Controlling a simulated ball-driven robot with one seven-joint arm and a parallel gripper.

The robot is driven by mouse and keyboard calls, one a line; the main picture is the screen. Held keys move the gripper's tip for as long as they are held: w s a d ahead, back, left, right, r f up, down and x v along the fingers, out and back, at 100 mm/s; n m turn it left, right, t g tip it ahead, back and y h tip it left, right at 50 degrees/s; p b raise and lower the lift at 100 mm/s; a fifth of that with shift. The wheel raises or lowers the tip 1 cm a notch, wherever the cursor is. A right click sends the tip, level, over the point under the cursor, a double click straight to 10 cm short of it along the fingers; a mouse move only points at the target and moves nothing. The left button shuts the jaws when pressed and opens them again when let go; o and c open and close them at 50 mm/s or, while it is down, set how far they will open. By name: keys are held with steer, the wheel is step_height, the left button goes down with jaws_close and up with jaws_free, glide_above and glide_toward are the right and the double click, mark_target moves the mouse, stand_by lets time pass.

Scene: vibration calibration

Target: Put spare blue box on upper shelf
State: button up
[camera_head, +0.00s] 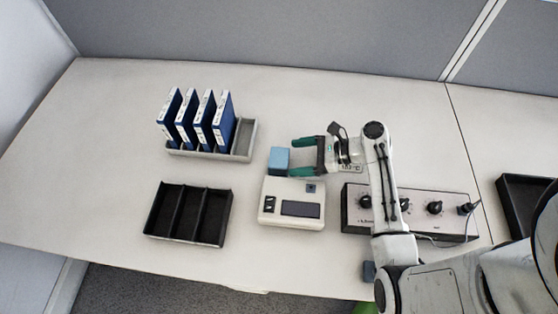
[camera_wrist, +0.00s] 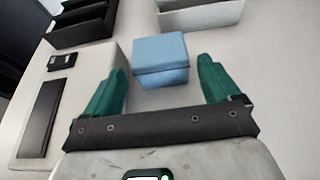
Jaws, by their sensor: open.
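A light blue box (camera_head: 279,160) sits on the table behind the white instrument, close to its back edge. It also shows in the wrist view (camera_wrist: 161,58), just beyond and between my fingertips. My gripper (camera_head: 298,157) is open, with green fingers pointing left toward the box. In the wrist view my gripper (camera_wrist: 157,82) has nothing between its fingers, and the box lies slightly nearer the left finger. No upper shelf can be made out in either view. A second small blue-grey block (camera_head: 369,271) is partly hidden beside my arm at the table's front.
A grey rack (camera_head: 243,141) holds several blue binders. A black divided tray (camera_head: 187,213) lies at front left. The white instrument (camera_head: 293,203) and a black control box with knobs (camera_head: 418,211) stand near my arm. Another black tray (camera_head: 522,195) is at right. The left tabletop is clear.

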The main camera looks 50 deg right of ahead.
mark_target(284, 157)
steer(key=x, duration=0.5)
steer(key=shift+c, duration=0.3)
steer(key=c, duration=0.8)
steer(key=shift+c, duration=0.5)
steer(key=shift+r, duration=0.15)
